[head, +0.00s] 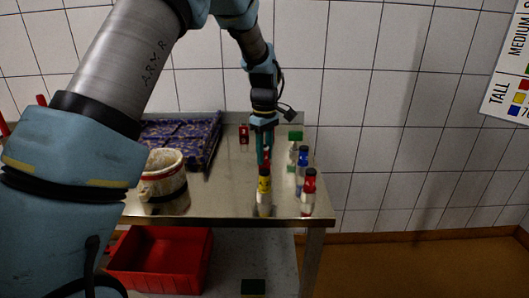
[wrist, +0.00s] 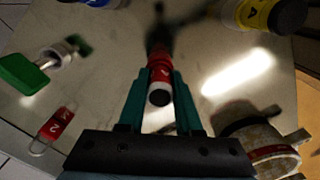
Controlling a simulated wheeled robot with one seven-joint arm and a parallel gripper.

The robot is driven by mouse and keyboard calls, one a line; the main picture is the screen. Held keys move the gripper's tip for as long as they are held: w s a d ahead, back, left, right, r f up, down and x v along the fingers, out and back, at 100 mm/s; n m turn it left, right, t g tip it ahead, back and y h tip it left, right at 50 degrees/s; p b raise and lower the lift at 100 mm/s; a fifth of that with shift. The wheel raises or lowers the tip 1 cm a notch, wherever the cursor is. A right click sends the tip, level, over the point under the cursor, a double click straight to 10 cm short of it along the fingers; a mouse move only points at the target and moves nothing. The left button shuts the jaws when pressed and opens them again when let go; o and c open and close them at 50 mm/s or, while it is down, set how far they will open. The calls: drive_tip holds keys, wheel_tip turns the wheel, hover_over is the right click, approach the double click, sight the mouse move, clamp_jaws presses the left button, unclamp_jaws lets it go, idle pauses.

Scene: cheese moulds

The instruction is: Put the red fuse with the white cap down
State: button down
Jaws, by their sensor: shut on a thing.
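My gripper (head: 265,160) points down over the middle of the metal table. In the wrist view its two teal fingers (wrist: 160,85) are shut on a red fuse (wrist: 160,72). The fuse's white cap (wrist: 159,97) shows between the fingers, facing the camera. In the head view the fingers hide most of the fuse, and a yellow-labelled bottle stands in front of it. I cannot tell whether its lower end touches the table.
The metal table (head: 215,205) carries a white pot (head: 162,175), a blue patterned cloth (head: 185,135) and another red piece (head: 244,134). Yellow (head: 264,186), blue (head: 302,172) and red-labelled (head: 309,190) bottles and a green-topped item (head: 295,136) stand close by. A red crate (head: 160,260) is below.

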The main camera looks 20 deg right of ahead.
drive_tip(key=shift+f, duration=0.1)
drive_tip(key=c, duration=0.6)
unclamp_jaws()
wheel_tip(320, 180, up, 12)
drive_tip(key=shift+r+b, duration=0.15)
drive_tip(key=shift+b, duration=0.6)
drive_tip(key=w+a+f+m, duration=0.1)
drive_tip(key=a+f, duration=0.1)
drive_tip(key=a, duration=0.7)
drive_tip(key=a+f+m, duration=0.1)
drive_tip(key=a+f, duration=0.1)
drive_tip(key=a, duration=0.8)
drive_tip(key=s+a+f+m, duration=0.2)
drive_tip(key=s+a, duration=0.4)
drive_tip(key=a, duration=0.3)
drive_tip(key=s+a+f+m+t, duration=0.1)
drive_tip(key=s+a+f+m, duration=0.1)
drive_tip(key=s+a+f, duration=0.2)
drive_tip(key=s+a, duration=0.2)
drive_tip(key=a, duration=0.2)
drive_tip(key=shift+a+f+t, duration=0.2)
drive_tip(key=shift+a+t, duration=0.1)
drive_tip(key=shift+a, duration=0.05)
